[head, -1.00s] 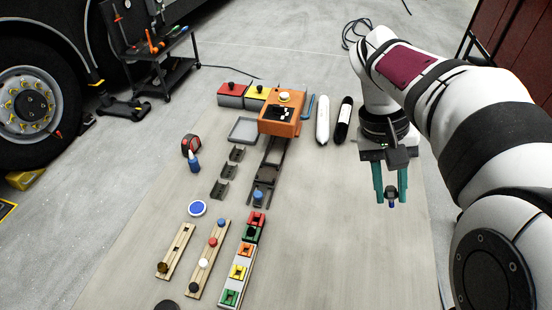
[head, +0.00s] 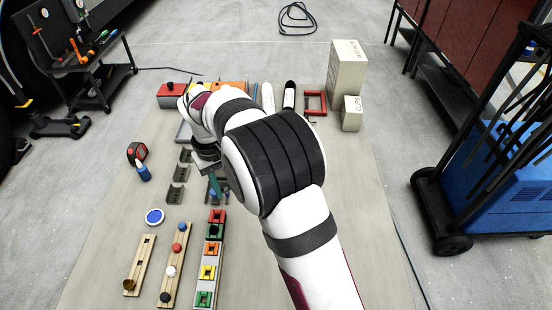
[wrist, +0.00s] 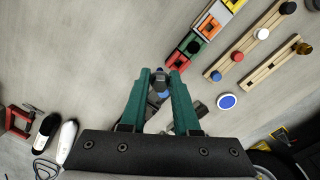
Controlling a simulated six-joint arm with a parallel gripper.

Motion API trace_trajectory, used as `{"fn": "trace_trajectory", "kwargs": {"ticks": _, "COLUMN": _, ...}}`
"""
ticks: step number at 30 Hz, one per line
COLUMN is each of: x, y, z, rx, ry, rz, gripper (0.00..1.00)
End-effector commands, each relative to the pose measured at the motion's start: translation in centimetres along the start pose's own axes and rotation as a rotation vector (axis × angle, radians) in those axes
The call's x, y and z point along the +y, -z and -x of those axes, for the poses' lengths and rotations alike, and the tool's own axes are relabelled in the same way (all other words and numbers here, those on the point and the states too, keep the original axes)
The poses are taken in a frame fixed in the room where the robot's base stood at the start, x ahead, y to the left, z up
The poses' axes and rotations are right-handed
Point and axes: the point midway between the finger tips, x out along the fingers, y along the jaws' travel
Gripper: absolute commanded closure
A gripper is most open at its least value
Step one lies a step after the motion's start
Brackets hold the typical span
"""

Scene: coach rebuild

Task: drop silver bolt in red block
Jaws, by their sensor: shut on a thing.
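The red block (head: 217,216) is at the far end of a row of coloured blocks; it also shows in the wrist view (wrist: 178,60), just ahead of my fingertips and to their right. It has a dark opening on top. My gripper (wrist: 160,81) is shut on the silver bolt (wrist: 158,77), a small grey piece between the teal fingertips. Blue shows just below the bolt; I cannot tell whether it belongs to it. In the head view my gripper (head: 216,188) is partly hidden by my arm, beyond the red block. The bolt looks apart from the block.
A green block (head: 215,232) adjoins the red one, with orange, yellow and green blocks nearer. Two wooden peg strips (head: 173,265) lie left. A blue disc (head: 155,216), dark brackets (head: 176,193) and a blue bottle (head: 144,173) are nearby. The table right of the blocks is clear.

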Motion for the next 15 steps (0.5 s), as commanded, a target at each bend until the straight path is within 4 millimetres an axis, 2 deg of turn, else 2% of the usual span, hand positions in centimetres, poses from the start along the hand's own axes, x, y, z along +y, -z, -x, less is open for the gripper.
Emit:
{"fn": "trace_trajectory", "kwargs": {"ticks": 1, "x": -1.3, "y": 0.6, "z": -1.0, "rx": 0.007, "ry": 0.013, "rz": 0.026, "gripper": 1.0}}
{"fn": "trace_trajectory", "kwargs": {"ticks": 5, "x": -3.4, "y": 1.6, "z": -2.4, "rx": 0.025, "ry": 0.037, "rz": 0.063, "gripper": 1.0}}
{"fn": "trace_trajectory", "kwargs": {"ticks": 15, "x": -3.8, "y": 1.9, "z": -6.0, "rx": 0.026, "ry": 0.042, "rz": 0.069, "gripper": 1.0}}
